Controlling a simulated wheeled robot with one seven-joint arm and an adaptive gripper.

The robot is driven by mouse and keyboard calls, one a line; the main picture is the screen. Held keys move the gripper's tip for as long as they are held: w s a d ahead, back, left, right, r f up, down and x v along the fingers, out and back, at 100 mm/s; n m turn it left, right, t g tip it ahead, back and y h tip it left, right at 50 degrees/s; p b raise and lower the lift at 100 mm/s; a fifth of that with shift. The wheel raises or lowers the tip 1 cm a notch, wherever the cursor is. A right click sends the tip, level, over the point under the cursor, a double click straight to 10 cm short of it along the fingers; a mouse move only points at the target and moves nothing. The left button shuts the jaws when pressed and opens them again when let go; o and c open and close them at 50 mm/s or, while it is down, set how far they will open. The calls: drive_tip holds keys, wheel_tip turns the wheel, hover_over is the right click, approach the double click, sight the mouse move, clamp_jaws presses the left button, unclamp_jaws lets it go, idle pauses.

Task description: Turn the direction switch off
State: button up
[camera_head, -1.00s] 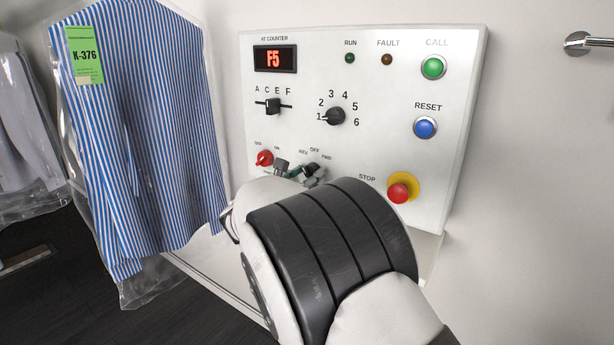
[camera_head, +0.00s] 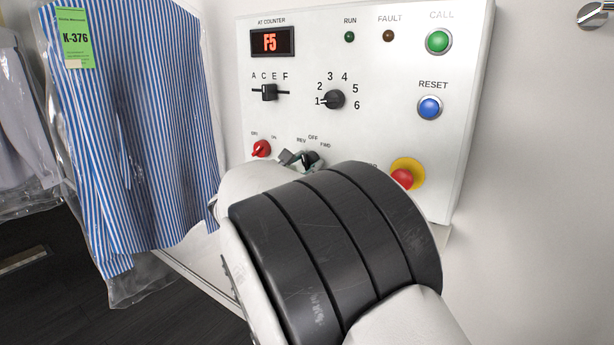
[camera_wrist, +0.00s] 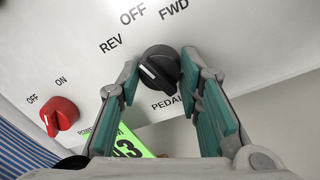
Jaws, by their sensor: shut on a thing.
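The direction switch is a black round knob (camera_wrist: 158,66) below the labels REV, OFF and FWD in the wrist view. Its white mark is on the left side, toward REV. My gripper (camera_wrist: 161,72) has one teal-padded finger on each side of the knob and is shut on it. In the head view the knob (camera_head: 310,158) shows as a small dark shape between the fingertips, and my wrist hides the area below it. The panel (camera_head: 385,140) is white and upright.
A red OFF/ON switch (camera_wrist: 59,115) sits left of the knob; it also shows in the head view (camera_head: 261,149). The red stop button (camera_head: 402,179) is partly behind my wrist. A bagged striped shirt (camera_head: 140,130) hangs at left. A green tag (camera_wrist: 127,143) is below my fingers.

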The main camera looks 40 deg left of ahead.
drive_tip(key=shift+f+m+b, duration=0.15)
drive_tip(key=shift+m+b, duration=1.45)
drive_tip(key=shift+b, duration=0.3)
drive_tip(key=o, duration=1.2)
drive_tip(key=shift+c, duration=0.2)
drive_tip(key=shift+s, duration=0.1)
